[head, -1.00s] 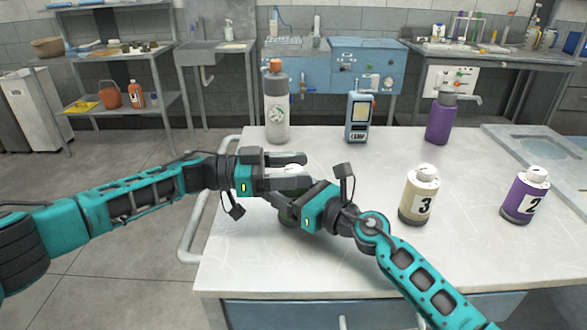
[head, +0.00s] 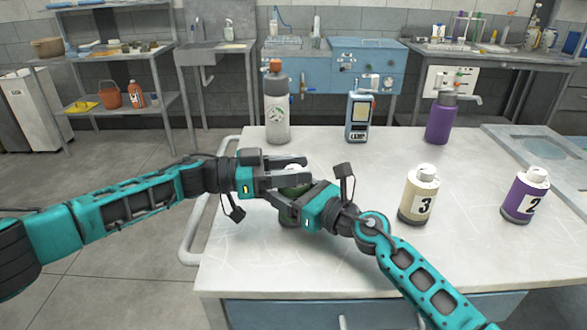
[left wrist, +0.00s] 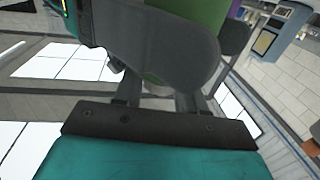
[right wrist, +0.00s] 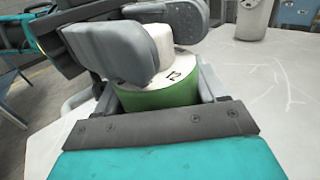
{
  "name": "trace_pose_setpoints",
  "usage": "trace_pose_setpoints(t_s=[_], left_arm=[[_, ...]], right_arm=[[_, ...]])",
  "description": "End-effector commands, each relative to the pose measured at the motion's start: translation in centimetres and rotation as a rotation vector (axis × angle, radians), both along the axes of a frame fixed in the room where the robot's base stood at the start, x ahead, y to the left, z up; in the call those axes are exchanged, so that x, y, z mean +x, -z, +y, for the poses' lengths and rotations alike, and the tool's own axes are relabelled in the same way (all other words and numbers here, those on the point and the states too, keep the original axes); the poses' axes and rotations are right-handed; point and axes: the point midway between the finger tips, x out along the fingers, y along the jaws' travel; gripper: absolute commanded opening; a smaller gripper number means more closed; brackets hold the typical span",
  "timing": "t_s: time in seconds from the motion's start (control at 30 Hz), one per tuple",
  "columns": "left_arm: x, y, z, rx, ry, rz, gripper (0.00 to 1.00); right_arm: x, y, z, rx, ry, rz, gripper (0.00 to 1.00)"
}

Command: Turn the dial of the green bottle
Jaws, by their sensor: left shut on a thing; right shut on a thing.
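The green bottle (head: 296,191) stands near the front left of the white table, mostly hidden by both grippers. In the right wrist view its green body (right wrist: 158,97) and white top with a raised white dial (right wrist: 162,42) show, with a dark mark on the top. My left gripper (head: 299,172) reaches in from the left at the top of the bottle, with its grey fingers shut on the dial. My right gripper (head: 284,201) comes from the right, lower down, and is shut on the green body. The left wrist view shows only some green (left wrist: 190,18) behind a grey finger.
A cream bottle marked 3 (head: 419,199) and a purple bottle marked 2 (head: 525,198) stand to the right. A grey bottle (head: 277,112), a blue handheld device (head: 359,117) and a purple flask (head: 440,120) stand along the back. The middle of the table is clear.

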Motion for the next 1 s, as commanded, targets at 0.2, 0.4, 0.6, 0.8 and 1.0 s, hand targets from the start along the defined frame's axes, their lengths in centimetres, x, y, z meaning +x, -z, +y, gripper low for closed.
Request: trace_pose_setpoints(t_s=[0.2,0.4,0.6,0.8,1.0], left_arm=[[-0.15,0.07,0.01,-0.001,-0.145,0.001,0.1],[-0.21,0.04,-0.08,-0.005,-0.306,0.003,0.1],[-0.19,0.04,-0.14,-0.006,-0.451,0.004,0.1],[-0.14,-0.05,-0.18,-0.007,-0.556,0.002,0.1],[-0.11,-0.07,-0.11,-0.003,-0.613,0.001,0.1]], right_arm=[[-0.07,0.07,0.07,0.0,-0.002,0.001,0.29],[-0.09,0.07,0.1,0.0,-0.003,0.001,0.29],[-0.1,0.06,0.11,0.0,-0.003,0.001,0.29],[-0.11,0.06,0.13,0.001,-0.004,0.002,0.29],[-0.13,0.06,0.17,0.0,-0.005,0.001,0.29]])
